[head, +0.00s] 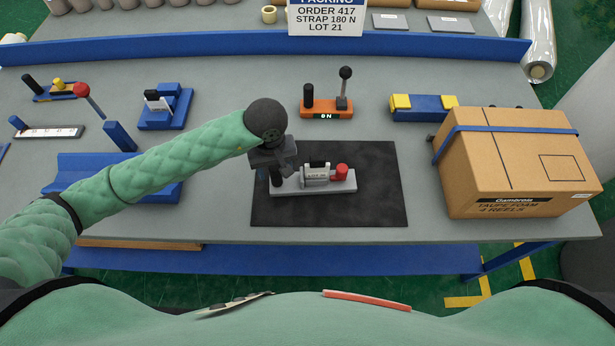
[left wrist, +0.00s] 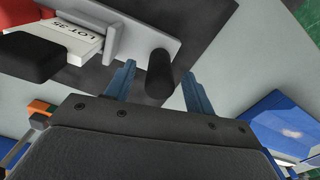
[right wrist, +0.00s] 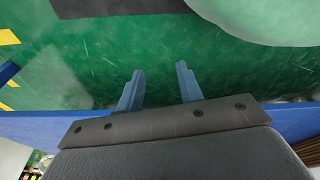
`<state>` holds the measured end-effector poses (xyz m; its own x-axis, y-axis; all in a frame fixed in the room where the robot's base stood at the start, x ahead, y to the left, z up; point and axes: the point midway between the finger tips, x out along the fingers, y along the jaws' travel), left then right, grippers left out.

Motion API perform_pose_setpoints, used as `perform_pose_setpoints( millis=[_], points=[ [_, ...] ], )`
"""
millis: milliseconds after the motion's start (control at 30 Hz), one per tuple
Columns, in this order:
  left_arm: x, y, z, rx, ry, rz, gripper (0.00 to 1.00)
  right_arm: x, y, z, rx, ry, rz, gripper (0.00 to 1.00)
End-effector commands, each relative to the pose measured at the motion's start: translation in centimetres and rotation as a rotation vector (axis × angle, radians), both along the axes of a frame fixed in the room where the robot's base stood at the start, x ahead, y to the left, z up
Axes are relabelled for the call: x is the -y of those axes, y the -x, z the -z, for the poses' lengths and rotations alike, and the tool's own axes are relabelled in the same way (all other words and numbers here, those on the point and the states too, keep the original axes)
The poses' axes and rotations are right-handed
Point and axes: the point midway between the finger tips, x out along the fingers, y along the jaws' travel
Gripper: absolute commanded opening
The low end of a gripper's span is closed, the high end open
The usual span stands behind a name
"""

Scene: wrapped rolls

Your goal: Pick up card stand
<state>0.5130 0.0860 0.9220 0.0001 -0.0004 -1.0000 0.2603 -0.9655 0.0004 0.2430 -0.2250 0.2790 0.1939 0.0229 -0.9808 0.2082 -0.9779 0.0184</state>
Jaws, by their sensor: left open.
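The card stand (head: 290,188) is a grey base with a black upright post at its left end, a clamped white card block in the middle and a red knob at its right. It rests on the black mat (head: 375,205). In the left wrist view the black post (left wrist: 160,72) stands between the fingers of my left gripper (left wrist: 158,88), with gaps at the sides. The left gripper (head: 276,172) is open and hides part of the post in the head view. My right gripper (right wrist: 158,88) is open and empty over the green floor, outside the head view.
A strapped cardboard box (head: 515,165) stands right of the mat. An orange stand (head: 328,111) and a blue-yellow block (head: 424,108) are behind. A blue stand with a white card (head: 165,108) and a blue tray (head: 150,190) are at left. A blue ledge (head: 440,48) crosses the back.

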Motion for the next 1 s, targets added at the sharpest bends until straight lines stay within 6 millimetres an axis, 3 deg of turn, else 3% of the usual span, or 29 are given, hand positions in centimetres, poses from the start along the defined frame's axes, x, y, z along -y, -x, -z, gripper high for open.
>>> perform_pose_setpoints(
  millis=[300,600,900,1000],
  points=[
    [0.0,0.0,2.5,0.000,-0.001,-0.002,0.54,0.9,3.2,1.2,-0.015,0.006,-0.002,0.36],
    [0.0,0.0,2.9,0.001,0.000,-0.001,0.54,1.0,3.6,1.4,-0.017,0.006,-0.002,0.36],
    [0.0,0.0,2.9,0.001,0.000,0.000,0.00,1.1,3.6,1.4,-0.018,0.006,-0.002,0.36],
    [0.0,0.0,2.8,0.001,0.001,0.000,0.00,1.2,3.6,1.4,-0.018,0.007,-0.002,0.36]
  ],
)
